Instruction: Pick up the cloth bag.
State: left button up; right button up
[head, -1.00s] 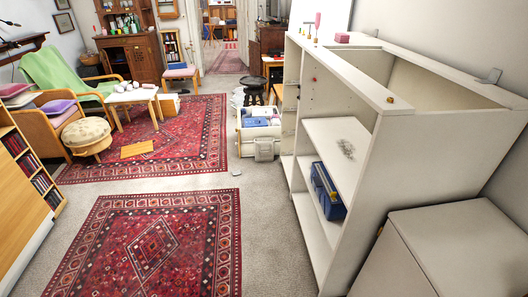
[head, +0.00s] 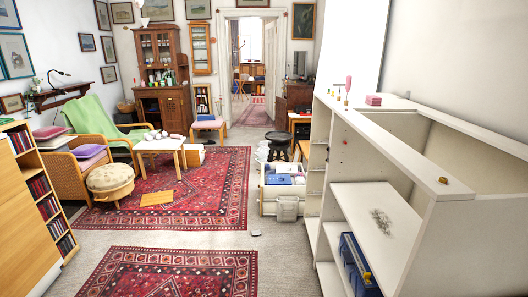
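I cannot make out a cloth bag for certain in the head view. A pale, crumpled-looking thing (head: 262,152) stands behind the white crate in the middle of the room, too small to tell what it is. A blue box-like thing (head: 360,265) with a yellow part sits on a lower shelf of the white shelf unit at right. Neither of my grippers is in view.
The white shelf unit (head: 455,192) fills the right side. A white crate (head: 283,205) with blue things stands left of it. A white table (head: 160,144), footstool (head: 110,177) and bookcase (head: 30,215) are at left. Red rugs (head: 215,180) cover open floor toward the doorway.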

aim_at(287, 206)
jog(key=u, duration=0.4)
jog(key=i, duration=2.2)
jog(key=u, duration=0.05)
